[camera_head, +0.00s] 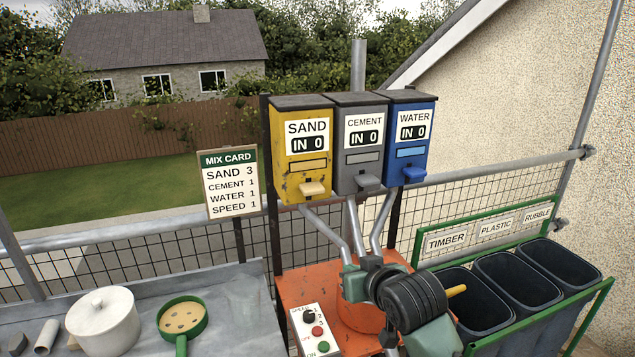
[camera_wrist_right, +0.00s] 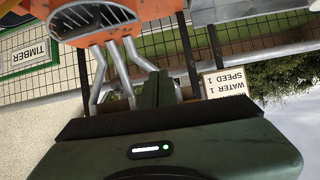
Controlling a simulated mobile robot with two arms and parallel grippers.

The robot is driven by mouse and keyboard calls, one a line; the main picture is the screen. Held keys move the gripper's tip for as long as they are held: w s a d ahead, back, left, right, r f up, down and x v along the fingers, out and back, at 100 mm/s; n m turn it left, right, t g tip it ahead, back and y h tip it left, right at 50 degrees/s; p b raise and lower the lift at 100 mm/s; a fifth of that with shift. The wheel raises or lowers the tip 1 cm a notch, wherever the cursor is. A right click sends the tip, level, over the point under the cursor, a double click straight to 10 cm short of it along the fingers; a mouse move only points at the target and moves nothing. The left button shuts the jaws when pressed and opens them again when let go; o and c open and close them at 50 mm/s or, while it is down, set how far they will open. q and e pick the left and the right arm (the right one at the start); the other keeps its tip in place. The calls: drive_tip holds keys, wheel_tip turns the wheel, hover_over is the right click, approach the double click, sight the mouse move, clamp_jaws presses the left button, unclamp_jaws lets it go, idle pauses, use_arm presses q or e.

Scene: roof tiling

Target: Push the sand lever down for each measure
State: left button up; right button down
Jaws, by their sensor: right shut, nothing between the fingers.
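The yellow sand dispenser (camera_head: 302,150) stands at the left of three dispensers. Its counter reads IN 0. Its pale sand lever (camera_head: 312,188) sticks out below a slot. The grey cement dispenser (camera_head: 360,145) and blue water dispenser (camera_head: 411,140) also read IN 0. The mix card (camera_head: 229,184) lists sand 3, cement 1, water 1, speed 1. My right gripper (camera_head: 352,278) is shut and empty, below the dispensers in front of the orange mixer stand (camera_head: 297,285), apart from the sand lever. Its fingers (camera_wrist_right: 158,92) also show in the right wrist view. My left gripper is out of view.
Grey pipes (camera_head: 325,228) run down from the dispensers. A control box (camera_head: 315,330) with a speed knob sits at the stand's front. Green-framed bins (camera_head: 525,275) stand at right. A bench (camera_head: 240,300) at left holds a white pot (camera_head: 103,322) and a green sieve (camera_head: 183,318).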

drive_tip(key=w+a+r+t, duration=0.1)
drive_tip(key=w+r, duration=0.1)
drive_tip(key=r, duration=0.4)
drive_tip(key=w+a+r+t, duration=0.1)
drive_tip(key=w+r, duration=0.2)
drive_tip(key=r, duration=0.3)
drive_tip(key=w+a+r+t+y, duration=0.1)
drive_tip(key=w+a+r, duration=0.1)
drive_tip(key=r, duration=0.4)
drive_tip(key=shift+w+r+n, duration=0.2)
drive_tip(key=shift+w+n, duration=0.2)
drive_tip(key=shift+w, duration=0.2)
drive_tip(key=shift+w, duration=0.15)
drive_tip(key=p, duration=0.4)
hover_over(317, 184)
drive_tip(key=s, duration=0.4)
wheel_tip(317, 184, down, 2)
wheel_tip(317, 184, down, 4)
drive_tip(key=shift+f+p, duration=0.25)
drive_tip(key=shift+p, duration=0.65)
drive_tip(key=shift+w+f, duration=0.1)
